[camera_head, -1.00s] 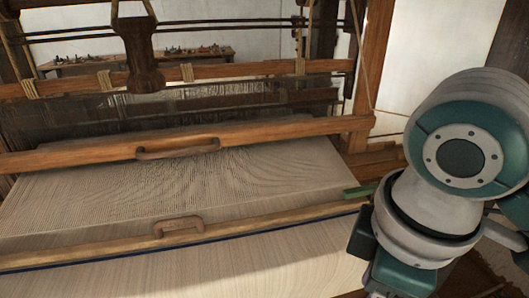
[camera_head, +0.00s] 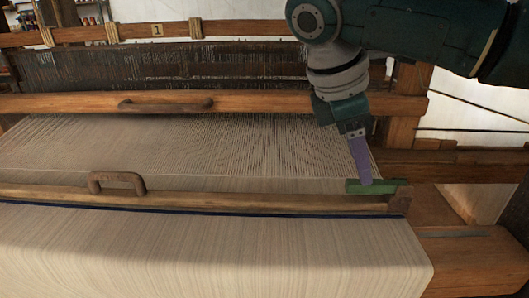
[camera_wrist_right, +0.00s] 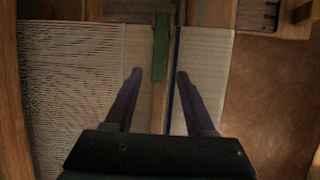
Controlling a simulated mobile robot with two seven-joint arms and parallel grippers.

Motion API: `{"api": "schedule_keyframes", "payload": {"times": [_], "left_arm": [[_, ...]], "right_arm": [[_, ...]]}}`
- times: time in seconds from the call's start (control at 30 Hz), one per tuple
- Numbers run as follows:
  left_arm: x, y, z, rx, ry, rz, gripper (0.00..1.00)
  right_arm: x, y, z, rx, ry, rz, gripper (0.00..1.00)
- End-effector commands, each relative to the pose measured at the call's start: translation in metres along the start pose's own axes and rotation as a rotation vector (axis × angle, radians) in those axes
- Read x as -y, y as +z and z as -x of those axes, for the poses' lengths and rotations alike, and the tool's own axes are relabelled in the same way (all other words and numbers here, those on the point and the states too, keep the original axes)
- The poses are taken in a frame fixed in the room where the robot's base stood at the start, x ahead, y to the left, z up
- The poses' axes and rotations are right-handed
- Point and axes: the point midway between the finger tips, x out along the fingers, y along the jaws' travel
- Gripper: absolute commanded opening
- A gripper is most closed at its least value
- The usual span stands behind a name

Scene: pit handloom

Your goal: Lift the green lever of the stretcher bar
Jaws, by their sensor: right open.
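The green lever (camera_head: 375,187) lies along the right end of the wooden stretcher bar (camera_head: 240,201), flat in line with it. My right gripper (camera_head: 366,180) comes down from above, its purple fingers pointing at the lever. In the head view the fingertips overlap the lever's left part; I cannot tell whether they touch it. In the right wrist view the green lever (camera_wrist_right: 160,50) runs lengthwise ahead of the open fingers (camera_wrist_right: 160,73), lined up with the gap between them. Nothing is held. My left gripper is out of view.
Striped cloth (camera_head: 200,245) covers the front, with bare warp threads (camera_head: 230,145) behind the bar. A wooden handle (camera_head: 116,182) stands on the bar's left part. The beater beam (camera_head: 270,103) crosses behind. Frame timbers (camera_head: 450,165) stand close on the right.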

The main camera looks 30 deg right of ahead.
Motion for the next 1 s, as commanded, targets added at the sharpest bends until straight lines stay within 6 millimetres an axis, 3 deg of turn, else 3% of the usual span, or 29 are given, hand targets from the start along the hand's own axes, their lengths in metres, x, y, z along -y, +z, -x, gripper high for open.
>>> {"api": "schedule_keyframes", "payload": {"times": [0.1, 0.3, 0.63, 1.0], "left_arm": [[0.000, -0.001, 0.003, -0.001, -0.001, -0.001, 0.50], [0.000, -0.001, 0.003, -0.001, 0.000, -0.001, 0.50], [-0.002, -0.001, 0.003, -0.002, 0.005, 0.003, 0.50], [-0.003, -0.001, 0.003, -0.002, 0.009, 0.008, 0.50]], "right_arm": [[0.001, 0.002, -0.022, 0.004, -0.003, 0.000, 0.55], [0.000, 0.001, -0.043, 0.001, -0.001, -0.001, 0.55], [0.000, 0.000, -0.047, 0.000, 0.001, 0.000, 0.54], [0.000, 0.000, -0.047, -0.001, 0.001, 0.000, 0.12]]}}
